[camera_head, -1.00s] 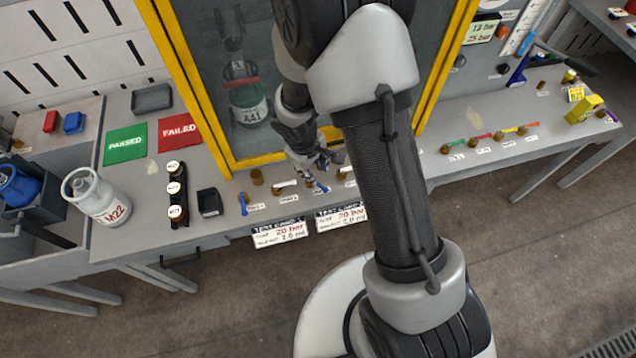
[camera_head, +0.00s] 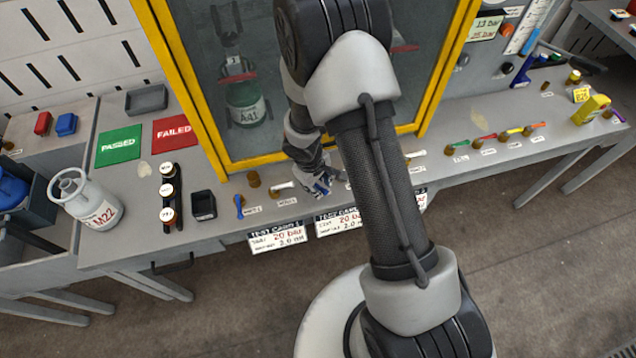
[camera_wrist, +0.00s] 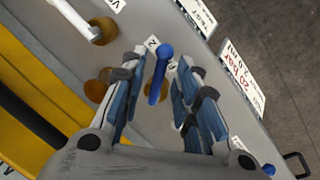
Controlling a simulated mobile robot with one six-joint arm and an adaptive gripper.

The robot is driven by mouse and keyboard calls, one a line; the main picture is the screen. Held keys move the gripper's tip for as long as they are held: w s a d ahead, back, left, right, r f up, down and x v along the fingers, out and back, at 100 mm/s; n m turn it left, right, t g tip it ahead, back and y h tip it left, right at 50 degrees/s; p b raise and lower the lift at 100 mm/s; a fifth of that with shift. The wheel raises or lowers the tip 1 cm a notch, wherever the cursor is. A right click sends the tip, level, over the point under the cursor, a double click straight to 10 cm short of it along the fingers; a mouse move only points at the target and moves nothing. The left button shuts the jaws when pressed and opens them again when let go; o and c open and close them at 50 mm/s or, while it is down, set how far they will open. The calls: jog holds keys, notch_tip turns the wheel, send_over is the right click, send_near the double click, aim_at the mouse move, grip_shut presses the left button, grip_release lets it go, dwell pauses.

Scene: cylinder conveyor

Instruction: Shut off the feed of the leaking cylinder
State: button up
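A green cylinder labelled A41 (camera_head: 244,108) stands behind the glass of the yellow-framed test cabinet (camera_head: 204,110). A second cylinder position in the cabinet is mostly hidden by my arm. A row of valve levers lies along the bench front: a blue lever (camera_head: 239,206), a white lever (camera_head: 283,186) and another white lever (camera_head: 415,154). My gripper (camera_head: 319,184) is low over the row. In the wrist view, my gripper (camera_wrist: 154,98) is open, with its fingers on either side of a blue lever (camera_wrist: 159,72). I cannot tell whether they touch it. No leak is visible.
White test cards (camera_head: 277,238) hang on the bench front. PASSED (camera_head: 119,147) and FAILED (camera_head: 174,133) mats lie at left, near a grey cylinder M22 (camera_head: 88,202). Several coloured levers (camera_head: 487,140) and a yellow device (camera_head: 591,109) sit at right. Brass knobs stand close to my fingers.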

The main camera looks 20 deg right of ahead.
grip_shut()
jog(key=shift+d+n, duration=0.1)
jog(key=shift+n, duration=0.2)
jog(key=n, duration=0.1)
jog(key=d+n+b, duration=0.1)
jog(key=n, duration=0.1)
jog(key=shift+w+n+t+y, duration=0.3)
jog(key=shift+w, duration=0.1)
jog(key=n, duration=0.1)
jog(key=n+p, duration=0.1)
jog(key=w+n+p, duration=0.1)
jog(key=n, duration=0.1)
jog(key=shift+w+d+r+y, duration=0.1)
jog(key=shift+d+y, duration=0.3)
jog(key=shift+w+d+n+p, duration=0.1)
jog(key=shift+w+n+p, duration=0.15)
jog(key=shift+n+p, duration=0.5)
jog(key=shift+w+n+p, duration=0.25)
jog(key=shift+n+p, duration=0.5)
jog(key=shift+o, duration=0.7)
grip_release()
